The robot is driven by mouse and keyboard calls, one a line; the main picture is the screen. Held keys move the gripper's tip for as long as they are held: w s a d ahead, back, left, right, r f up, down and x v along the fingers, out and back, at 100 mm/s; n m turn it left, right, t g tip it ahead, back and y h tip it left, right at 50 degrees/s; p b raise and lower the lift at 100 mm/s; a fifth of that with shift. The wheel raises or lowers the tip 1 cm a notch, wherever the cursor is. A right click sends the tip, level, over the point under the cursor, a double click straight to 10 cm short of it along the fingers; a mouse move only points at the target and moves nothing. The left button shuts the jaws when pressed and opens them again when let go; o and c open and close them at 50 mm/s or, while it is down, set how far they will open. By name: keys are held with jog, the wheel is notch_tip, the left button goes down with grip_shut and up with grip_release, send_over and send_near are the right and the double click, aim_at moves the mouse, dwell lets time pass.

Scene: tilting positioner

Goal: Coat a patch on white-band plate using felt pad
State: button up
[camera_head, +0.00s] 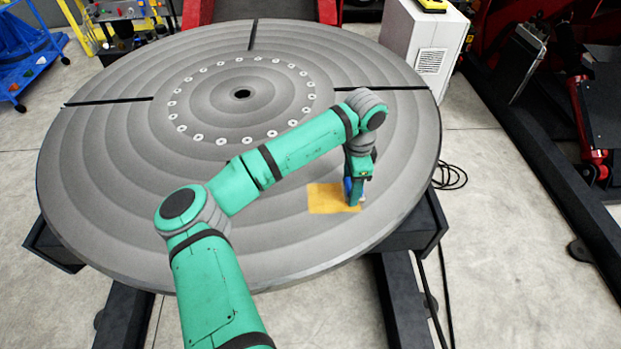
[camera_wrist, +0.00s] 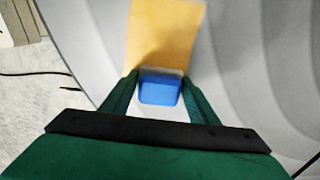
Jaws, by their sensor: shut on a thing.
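An orange-yellow plate (camera_head: 325,198) lies flat on the grey round table near its front right edge. It also shows at the top of the wrist view (camera_wrist: 165,32), with a shadow over its near part. No white band on it can be made out clearly. My gripper (camera_head: 355,199) points down at the plate's right end. In the wrist view my gripper (camera_wrist: 159,80) is shut on a blue block (camera_wrist: 160,89), which I take as the felt pad's body. A pale strip shows at the block's far edge, beside the plate. Whether the pad touches the plate is hidden.
The large round positioner table (camera_head: 110,200) has dark slots and a ring of pale holes around its centre, and is otherwise clear. A white cabinet (camera_head: 425,45) stands behind it at the right. A blue cart (camera_head: 30,60) stands at the far left.

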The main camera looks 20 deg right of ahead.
jog(key=shift+s+d, duration=0.25)
jog(key=shift+d, duration=0.95)
jog(key=shift+d+r, duration=0.15)
jog(key=shift+r, duration=3.95)
jog(key=shift+f, duration=0.1)
